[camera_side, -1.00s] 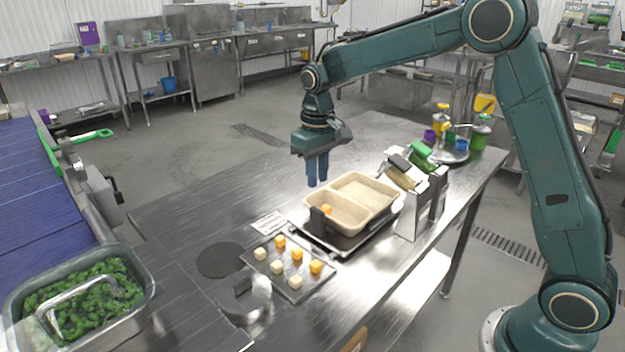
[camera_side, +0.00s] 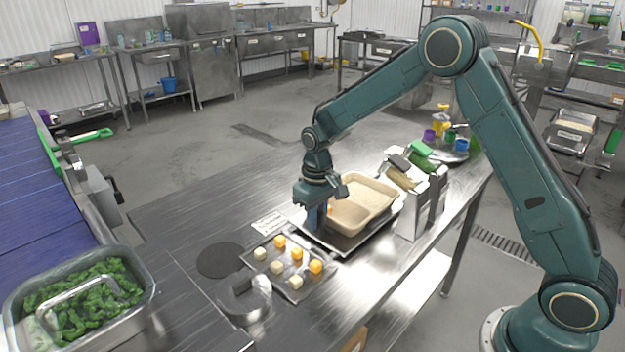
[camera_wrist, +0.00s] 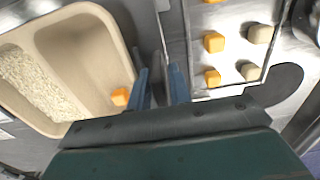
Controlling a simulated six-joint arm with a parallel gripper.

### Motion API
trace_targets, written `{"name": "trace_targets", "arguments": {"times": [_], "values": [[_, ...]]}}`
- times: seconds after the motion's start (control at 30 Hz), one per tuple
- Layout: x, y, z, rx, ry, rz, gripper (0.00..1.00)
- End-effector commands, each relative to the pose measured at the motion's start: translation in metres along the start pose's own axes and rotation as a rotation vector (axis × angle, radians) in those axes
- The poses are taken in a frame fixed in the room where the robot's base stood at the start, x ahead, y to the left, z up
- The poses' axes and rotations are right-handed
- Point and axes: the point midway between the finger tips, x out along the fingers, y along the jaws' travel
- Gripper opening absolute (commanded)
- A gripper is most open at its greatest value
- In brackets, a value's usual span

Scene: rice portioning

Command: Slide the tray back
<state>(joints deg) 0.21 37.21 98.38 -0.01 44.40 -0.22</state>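The beige tray (camera_side: 383,184) has two compartments and sits on a shallow metal carrier (camera_side: 345,246) on the steel table. One compartment holds pale rice (camera_wrist: 38,85); the other holds an orange cube (camera_wrist: 120,97) near its end. My gripper (camera_side: 317,222) points down at the tray's near-left end, outside the beige wall. In the wrist view, its blue fingers (camera_wrist: 160,88) stand either side of a dark upright handle (camera_wrist: 157,62) beside the tray. I cannot tell whether they press on it. The gripper hides much of the handle in the side view.
A flat plate (camera_side: 296,289) with several orange and pale cubes lies close in front. Metal holders (camera_side: 413,215) stand right of the tray. A bin of green food (camera_side: 137,305) is at the lower left.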

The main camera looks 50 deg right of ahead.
Motion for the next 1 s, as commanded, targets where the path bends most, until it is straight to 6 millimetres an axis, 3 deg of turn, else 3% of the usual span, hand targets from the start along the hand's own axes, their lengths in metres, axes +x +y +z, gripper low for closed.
{"name": "trace_targets", "arguments": {"times": [0.27,0.4,0.67,0.83,1.0], "values": [[0.002,0.000,0.000,0.000,0.000,0.000,0.20],[0.001,0.000,0.000,0.000,0.000,0.000,0.00],[0.001,0.002,0.000,0.000,0.000,0.000,0.00],[0.001,0.019,-0.001,0.004,0.000,0.000,0.00],[0.001,0.051,-0.001,0.006,0.001,0.000,0.00]]}}
